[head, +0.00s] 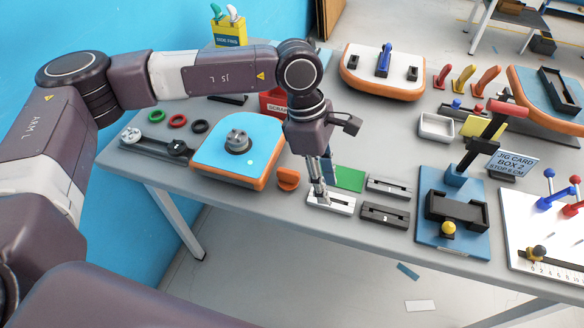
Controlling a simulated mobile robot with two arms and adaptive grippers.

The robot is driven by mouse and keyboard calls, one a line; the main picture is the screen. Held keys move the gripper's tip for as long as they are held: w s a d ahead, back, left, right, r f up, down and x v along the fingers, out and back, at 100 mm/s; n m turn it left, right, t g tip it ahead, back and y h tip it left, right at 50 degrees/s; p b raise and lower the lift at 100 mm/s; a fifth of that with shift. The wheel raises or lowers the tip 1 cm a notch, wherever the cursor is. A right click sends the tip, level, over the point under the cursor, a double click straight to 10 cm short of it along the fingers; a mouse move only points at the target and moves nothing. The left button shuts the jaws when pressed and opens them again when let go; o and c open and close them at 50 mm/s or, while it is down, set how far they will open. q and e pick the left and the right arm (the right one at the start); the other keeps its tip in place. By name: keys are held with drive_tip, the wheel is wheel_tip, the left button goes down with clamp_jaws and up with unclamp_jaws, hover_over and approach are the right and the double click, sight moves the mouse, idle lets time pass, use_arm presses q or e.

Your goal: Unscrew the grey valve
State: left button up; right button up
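The grey valve (238,141) is a round knob with raised lugs. It sits upright in the top of a small inflatable board (212,160) with a blue deck and orange sides, at the left of the table. My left gripper (321,192) points down to the right of this board, apart from the valve. Its fingertips are at or just over a white slotted block (338,204). The fingers look close together, but I cannot tell whether they are shut or hold anything. My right gripper is not in view.
Red, green and black rings (178,120) and a dark grey tool (160,145) lie left of the board. An orange piece (288,179) and dark slotted blocks (386,215) lie near the front edge. A red box (273,103) stands behind. Jigs (425,238) fill the right.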

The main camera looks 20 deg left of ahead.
sight(288, 171)
use_arm(q)
drive_tip(key=w+a+y, duration=0.1)
drive_tip(key=a, duration=0.2)
drive_tip(key=w+a+r+y, duration=0.1)
drive_tip(key=w+a, duration=0.1)
drive_tip(key=a, duration=0.1)
drive_tip(key=w+a+t+y, duration=0.1)
drive_tip(key=a, duration=0.2)
drive_tip(key=shift+w+r, duration=0.15)
drive_tip(key=shift+w, duration=0.05)
drive_tip(key=shift+a+f, duration=0.1)
drive_tip(key=shift+f, duration=0.15)
drive_tip(key=f+p, duration=0.1)
drive_tip(key=f, duration=0.1)
drive_tip(key=f+p, duration=0.1)
drive_tip(key=f, duration=0.1)
drive_tip(key=f+p, duration=0.1)
drive_tip(key=f, duration=0.1)
drive_tip(key=shift+w+a+f, duration=0.15)
drive_tip(key=shift+w+a, duration=0.05)
drive_tip(key=shift+w, duration=0.2)
drive_tip(key=shift+f, duration=0.3)
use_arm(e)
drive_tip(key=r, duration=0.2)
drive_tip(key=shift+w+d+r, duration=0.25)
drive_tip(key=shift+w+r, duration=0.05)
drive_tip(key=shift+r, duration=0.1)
use_arm(q)
drive_tip(key=shift+c, duration=0.7)
clamp_jaws()
